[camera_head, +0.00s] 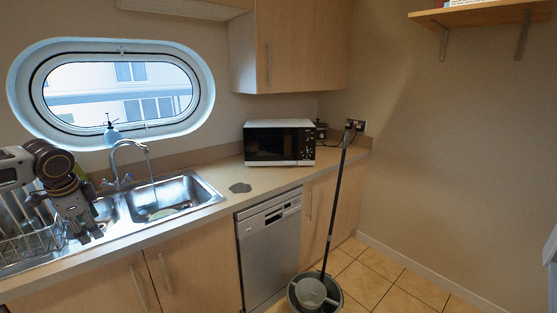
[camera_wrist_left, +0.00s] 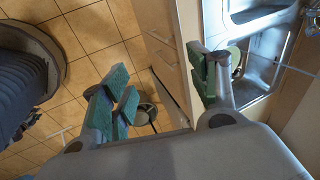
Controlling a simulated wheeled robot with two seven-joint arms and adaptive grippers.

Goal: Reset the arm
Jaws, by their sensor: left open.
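My left gripper (camera_head: 88,232) hangs fingers-down at the left, in front of the sink and beside the dish rack. In the left wrist view its two fingers with green pads stand wide apart, and the space between them (camera_wrist_left: 163,92) is empty. It holds nothing. My left arm comes in from the left edge at about window-sill height. My right gripper is not in view.
A steel sink (camera_head: 208,198) with a tap (camera_head: 130,145) and a wire dish rack (camera_head: 30,245) lie close to the left gripper. A microwave (camera_head: 279,143) stands further right on the counter. A mop bucket (camera_head: 336,300) stands on the tiled floor. The floor at right is clear.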

